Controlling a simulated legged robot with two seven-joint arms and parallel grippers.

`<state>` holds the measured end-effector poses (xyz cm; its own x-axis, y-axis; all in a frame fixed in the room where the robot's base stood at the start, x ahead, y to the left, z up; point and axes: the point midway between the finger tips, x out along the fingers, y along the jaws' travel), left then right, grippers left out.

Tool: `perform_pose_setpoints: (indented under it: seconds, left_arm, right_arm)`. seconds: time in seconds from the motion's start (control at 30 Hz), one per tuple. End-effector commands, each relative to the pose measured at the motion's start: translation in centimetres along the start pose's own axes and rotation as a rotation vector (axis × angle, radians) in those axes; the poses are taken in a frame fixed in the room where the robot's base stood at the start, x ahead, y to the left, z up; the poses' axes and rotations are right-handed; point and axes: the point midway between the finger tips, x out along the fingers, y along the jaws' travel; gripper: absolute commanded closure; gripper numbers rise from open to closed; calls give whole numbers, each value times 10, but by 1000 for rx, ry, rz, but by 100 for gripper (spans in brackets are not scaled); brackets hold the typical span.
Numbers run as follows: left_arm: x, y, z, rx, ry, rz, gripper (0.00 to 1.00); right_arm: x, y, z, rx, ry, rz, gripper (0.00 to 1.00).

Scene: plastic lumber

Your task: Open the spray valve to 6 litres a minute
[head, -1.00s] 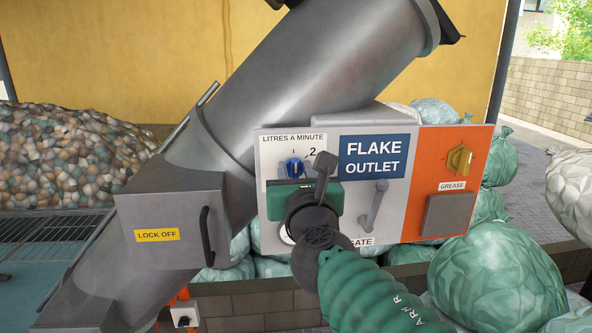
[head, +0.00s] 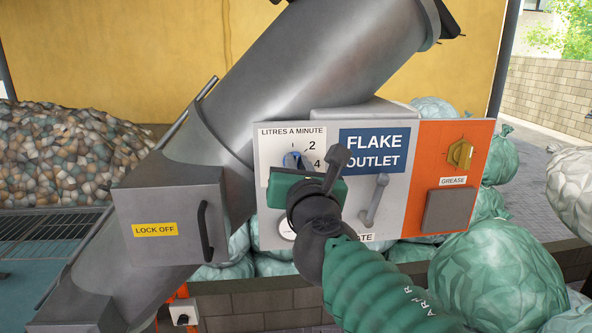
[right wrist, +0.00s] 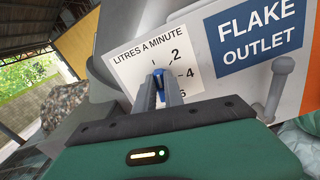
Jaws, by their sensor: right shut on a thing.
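The spray valve is a small blue knob (right wrist: 158,74) on a white dial plate (right wrist: 128,68) headed LITRES A MINUTE, with marks 2, 4 and 6. In the right wrist view my right gripper (right wrist: 159,82) has its two grey fingers shut on the knob, one on each side. Where the knob points is hard to tell, as the fingers cover much of it. In the head view the knob (head: 292,159) shows above my green right gripper body, which hides the lower dial. My left gripper is not in view.
The blue FLAKE OUTLET sign (head: 375,154), a grey gate lever (head: 375,200) and a yellow grease knob (head: 460,153) are on the same panel. The LOCK OFF box (head: 170,205) with a black handle is at left. Green sacks (head: 500,275) lie around the panel.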

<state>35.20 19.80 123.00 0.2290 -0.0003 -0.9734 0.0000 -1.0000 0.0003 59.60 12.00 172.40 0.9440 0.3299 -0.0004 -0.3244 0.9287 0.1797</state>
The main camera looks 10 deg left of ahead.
Motion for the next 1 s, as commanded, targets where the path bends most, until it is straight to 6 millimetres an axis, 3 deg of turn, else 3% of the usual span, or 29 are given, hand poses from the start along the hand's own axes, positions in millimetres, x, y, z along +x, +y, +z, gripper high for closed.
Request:
perform_pose_setpoints:
  seconds: [1.0]
  left_arm:
    - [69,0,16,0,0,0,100]
  right_arm:
    - [1,-12,-11,952,2,-3,100]
